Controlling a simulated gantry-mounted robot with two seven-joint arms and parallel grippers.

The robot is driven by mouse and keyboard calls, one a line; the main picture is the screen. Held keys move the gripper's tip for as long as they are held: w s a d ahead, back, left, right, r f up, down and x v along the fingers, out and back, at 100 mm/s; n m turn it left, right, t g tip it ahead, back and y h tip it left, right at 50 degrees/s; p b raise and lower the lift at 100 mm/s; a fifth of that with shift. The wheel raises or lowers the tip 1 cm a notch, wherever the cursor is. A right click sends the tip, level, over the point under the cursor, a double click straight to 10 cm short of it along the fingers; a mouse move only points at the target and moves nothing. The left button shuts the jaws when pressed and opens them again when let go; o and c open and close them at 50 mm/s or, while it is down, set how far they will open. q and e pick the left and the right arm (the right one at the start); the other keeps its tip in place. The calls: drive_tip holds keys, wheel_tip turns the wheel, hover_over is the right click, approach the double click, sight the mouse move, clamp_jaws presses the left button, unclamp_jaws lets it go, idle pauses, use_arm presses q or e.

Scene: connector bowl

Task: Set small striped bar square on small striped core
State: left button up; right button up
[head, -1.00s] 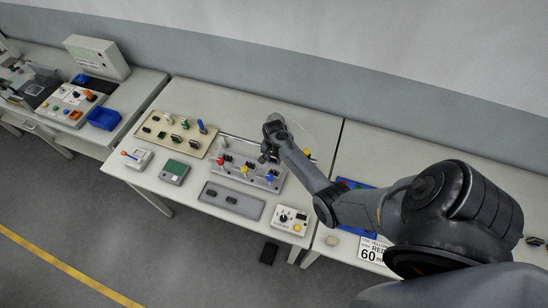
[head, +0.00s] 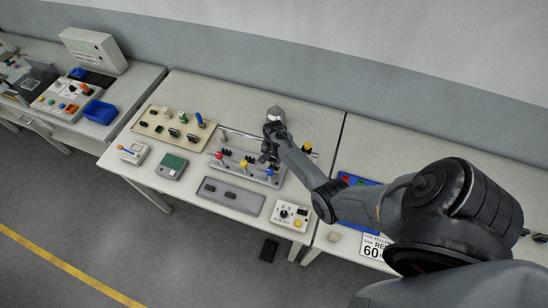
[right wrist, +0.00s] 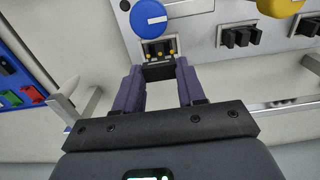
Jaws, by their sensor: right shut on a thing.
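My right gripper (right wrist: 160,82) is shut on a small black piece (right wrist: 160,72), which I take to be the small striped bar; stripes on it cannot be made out. Just beyond it, below the blue knob (right wrist: 149,18), is a small dark socket with yellow spots (right wrist: 159,49), likely the small striped core. The bar's far edge is close to this socket; whether they touch I cannot tell. In the head view the right gripper (head: 268,157) is over the grey panel (head: 232,167), near its blue knob (head: 271,172), and hides the bar.
Other black blocks (right wrist: 240,38) sit on the panel to the right in the wrist view. A yellow knob (head: 243,164) and a red knob (head: 219,155) stand on the panel. A beige board (head: 175,124) with several parts lies behind left; a dark grey tray (head: 229,197) lies in front.

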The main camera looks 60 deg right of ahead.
sight(274, 160)
drive_tip(key=shift+f+b, duration=1.1)
drive_tip(key=shift+f, duration=0.55)
drive_tip(key=shift+f, duration=0.15)
drive_tip(key=o, duration=1.1)
drive_tip(key=shift+o, duration=0.2)
